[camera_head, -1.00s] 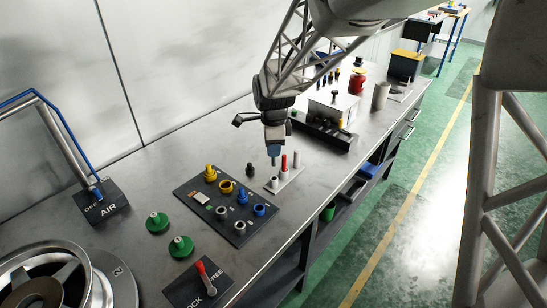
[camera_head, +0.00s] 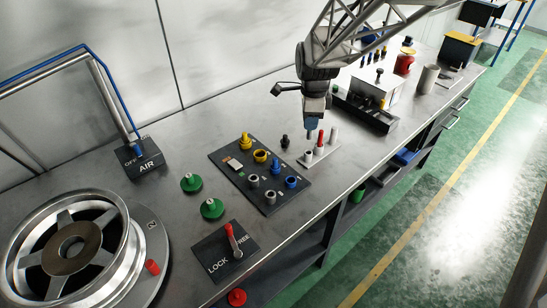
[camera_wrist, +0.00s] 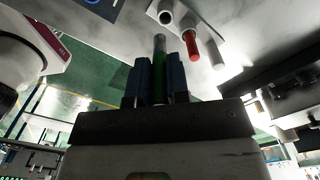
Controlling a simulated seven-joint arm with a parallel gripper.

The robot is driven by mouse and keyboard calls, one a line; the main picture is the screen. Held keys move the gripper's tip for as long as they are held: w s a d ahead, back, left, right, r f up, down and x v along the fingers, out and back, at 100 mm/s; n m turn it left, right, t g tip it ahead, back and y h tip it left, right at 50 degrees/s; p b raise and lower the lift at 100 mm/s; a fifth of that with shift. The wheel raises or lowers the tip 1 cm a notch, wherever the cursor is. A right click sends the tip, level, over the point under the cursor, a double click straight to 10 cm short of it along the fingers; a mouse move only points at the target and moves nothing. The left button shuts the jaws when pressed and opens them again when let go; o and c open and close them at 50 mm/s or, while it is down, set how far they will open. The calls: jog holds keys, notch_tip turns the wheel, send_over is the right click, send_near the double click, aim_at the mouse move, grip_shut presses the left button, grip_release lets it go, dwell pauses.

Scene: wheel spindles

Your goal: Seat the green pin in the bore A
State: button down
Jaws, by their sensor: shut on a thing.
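My gripper (camera_head: 312,112) is shut on the green pin (camera_wrist: 159,72). In the wrist view the pin stands between the two blue fingers, with its grey tip pointing away from the gripper. In the head view the fingers hide the pin's green part, and only its tip (camera_head: 310,133) shows. The tip hangs just above the pale rack (camera_head: 326,151), over the empty-looking grey socket (camera_head: 308,156) at its near end. The red pin (camera_head: 321,140) stands upright in the rack. I cannot make out a letter A marking any bore.
A dark panel (camera_head: 228,166) with yellow, grey and blue rings lies left of the rack. Two green knobs (camera_head: 212,208), a lock lever (camera_head: 235,240) and a wheel (camera_head: 75,245) are farther left. A dark tray with a metal block (camera_head: 380,90) stands behind the rack.

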jog(key=s+a+f+n, duration=0.1)
jog(key=s+a+n, duration=0.1)
jog(key=s, duration=0.6)
jog(key=s+a+f+n, duration=0.2)
jog(key=s+a+n, duration=0.1)
jog(key=s, duration=0.5)
jog(key=s+a+f+n, duration=0.1)
jog(key=s+a+n, duration=0.2)
jog(key=s, duration=0.5)
jog(key=shift+s+f+n, duration=0.15)
jog(key=shift+s+n, duration=0.15)
jog(key=shift+s, duration=0.1)
jog(key=w+a, duration=0.3)
jog(key=w, duration=0.4)
jog(key=w+a+f, duration=0.1)
jog(key=w+a, duration=0.3)
jog(key=w, duration=0.3)
jog(key=shift+a+f, duration=0.25)
jog(key=shift+f, duration=1.75)
jog(key=shift+f, duration=0.2)
